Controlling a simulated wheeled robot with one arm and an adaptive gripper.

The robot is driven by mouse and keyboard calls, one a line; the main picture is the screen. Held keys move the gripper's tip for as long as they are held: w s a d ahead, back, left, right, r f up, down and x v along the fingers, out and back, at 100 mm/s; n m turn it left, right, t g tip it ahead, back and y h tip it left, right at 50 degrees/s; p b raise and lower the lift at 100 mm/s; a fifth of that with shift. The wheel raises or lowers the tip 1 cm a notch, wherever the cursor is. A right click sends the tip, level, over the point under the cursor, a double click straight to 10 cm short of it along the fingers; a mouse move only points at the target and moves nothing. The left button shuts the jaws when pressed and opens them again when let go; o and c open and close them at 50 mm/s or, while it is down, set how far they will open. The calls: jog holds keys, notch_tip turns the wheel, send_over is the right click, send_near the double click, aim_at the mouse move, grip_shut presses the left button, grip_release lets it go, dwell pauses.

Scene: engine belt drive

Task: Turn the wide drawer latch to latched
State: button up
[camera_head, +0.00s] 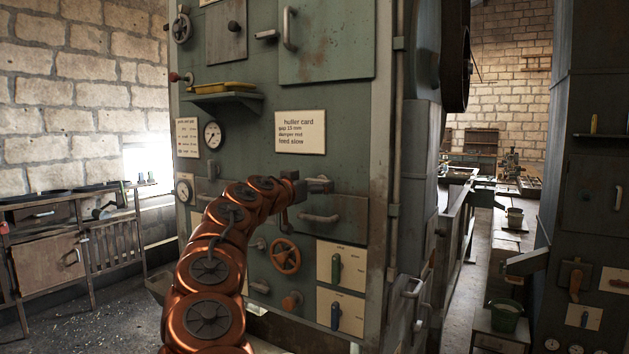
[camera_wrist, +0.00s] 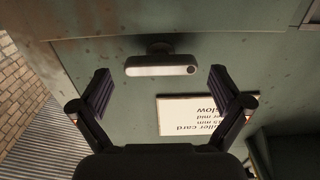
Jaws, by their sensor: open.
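The latch (camera_wrist: 160,66) is a pale grey horizontal bar with rounded ends, on a dark round pivot on the green panel. In the wrist view it lies between the two fingers of my gripper (camera_wrist: 160,90), with a gap at each end. My gripper is open and nothing is in its grip. In the head view my gripper (camera_head: 317,184) is at the panel above the wide drawer (camera_head: 345,212), which looks closed and has a curved handle (camera_head: 320,218). The latch is hard to tell from the fingers there.
A pale card (camera_head: 300,132) is on the panel above; the wrist view shows it upside down. A red handwheel (camera_head: 285,256) and two lever plates (camera_head: 340,287) are below. A shelf (camera_head: 222,98) juts out at upper left. A workbench (camera_head: 50,250) stands at left.

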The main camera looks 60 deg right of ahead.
jog(key=shift+d, duration=0.55)
jog(key=c, duration=1)
